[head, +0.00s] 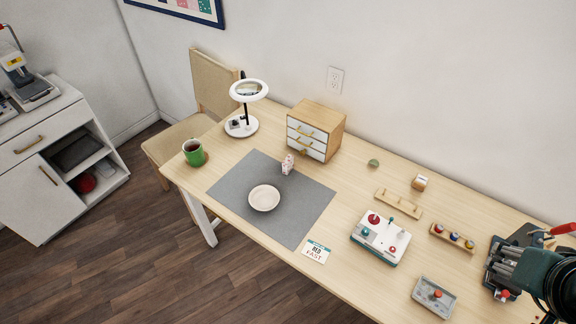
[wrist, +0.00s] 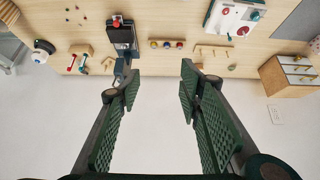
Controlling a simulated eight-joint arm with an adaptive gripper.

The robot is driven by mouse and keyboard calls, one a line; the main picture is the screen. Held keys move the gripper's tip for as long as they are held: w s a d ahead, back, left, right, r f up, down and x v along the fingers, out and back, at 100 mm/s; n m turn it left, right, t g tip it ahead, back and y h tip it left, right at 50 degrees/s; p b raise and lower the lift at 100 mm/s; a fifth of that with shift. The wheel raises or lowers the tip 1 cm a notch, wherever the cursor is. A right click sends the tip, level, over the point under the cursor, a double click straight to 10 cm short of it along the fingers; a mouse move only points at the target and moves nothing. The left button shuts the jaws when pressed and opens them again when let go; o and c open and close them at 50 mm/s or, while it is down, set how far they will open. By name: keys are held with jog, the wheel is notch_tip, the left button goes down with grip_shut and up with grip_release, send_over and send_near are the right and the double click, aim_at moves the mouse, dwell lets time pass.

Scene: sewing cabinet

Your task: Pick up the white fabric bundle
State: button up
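I cannot single out a white fabric bundle with certainty. A small pinkish-white patterned item (head: 288,164) stands at the back of the grey mat (head: 228,198). A small white and tan block-like item (head: 419,182) lies further right, near the wall. In the wrist view a white rounded item with a dark part (wrist: 39,56) sits at the far left of the table; its kind is unclear. My gripper (wrist: 159,82) is open, with nothing between its two green ridged fingers. The white wall fills the space beyond the fingers. In the head view a dark part of my arm shows at the lower right edge.
A white dish (head: 264,198) lies on the mat. A green mug (head: 194,153), ring lamp (head: 241,125), and drawer box (head: 315,130) stand left and behind. A white and teal control box (head: 380,238), grey tray (head: 433,297), and spool rack (head: 453,238) are right. A dark press (wrist: 122,36) stands near my gripper.

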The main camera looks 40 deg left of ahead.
jog(key=o, duration=0.5)
jog(key=shift+r, duration=0.15)
